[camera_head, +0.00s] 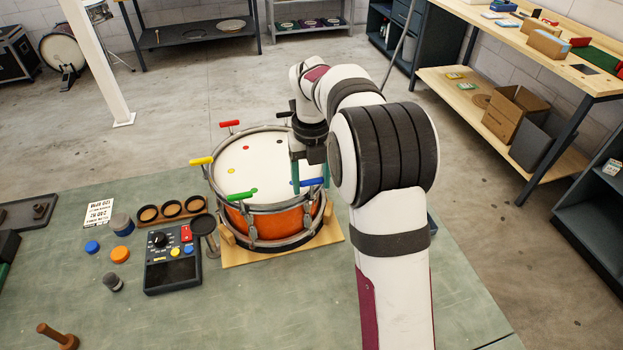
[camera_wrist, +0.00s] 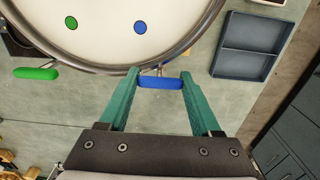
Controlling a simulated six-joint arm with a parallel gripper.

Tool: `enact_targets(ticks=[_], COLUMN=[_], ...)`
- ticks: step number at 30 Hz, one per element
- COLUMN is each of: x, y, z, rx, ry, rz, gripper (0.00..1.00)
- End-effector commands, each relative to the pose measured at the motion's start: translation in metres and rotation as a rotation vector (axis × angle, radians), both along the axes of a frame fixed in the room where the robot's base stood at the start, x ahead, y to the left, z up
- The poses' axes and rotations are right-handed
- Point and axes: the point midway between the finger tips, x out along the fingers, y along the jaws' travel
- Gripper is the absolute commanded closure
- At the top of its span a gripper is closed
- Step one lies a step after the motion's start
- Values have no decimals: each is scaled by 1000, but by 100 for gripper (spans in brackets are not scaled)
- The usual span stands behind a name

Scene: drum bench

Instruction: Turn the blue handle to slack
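The drum (camera_head: 264,175) stands upright on a wooden base, with an orange shell, white head and coloured handles around its rim. The blue handle (camera_head: 308,183) is at the drum's near right rim; it also shows in the wrist view (camera_wrist: 160,83), lying crosswise just outside the rim. My gripper (camera_head: 311,178) is over this handle, its teal fingers pointing down. In the wrist view my gripper (camera_wrist: 159,76) is open, with one finger by each end of the blue handle. I cannot tell whether either finger touches it. A blue dot (camera_wrist: 140,27) marks the drum head near this handle.
Green (camera_head: 242,196), yellow (camera_head: 201,161) and red (camera_head: 229,123) handles stick out around the rim. A dark control box (camera_head: 172,270) and small cups stand left of the drum. A grey divided tray (camera_wrist: 248,46) lies to its right.

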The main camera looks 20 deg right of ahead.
Motion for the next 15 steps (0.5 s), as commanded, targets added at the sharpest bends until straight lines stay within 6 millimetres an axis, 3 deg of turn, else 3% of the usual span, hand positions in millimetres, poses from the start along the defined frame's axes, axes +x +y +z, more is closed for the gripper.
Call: enact_targets(ticks=[1, 7, 15], x=[0, 0, 0], y=[0, 0, 0], z=[0, 0, 0], rx=[-1, -1, -1], ry=[0, 0, 0], rz=[0, 0, 31], gripper=[54, 90, 91])
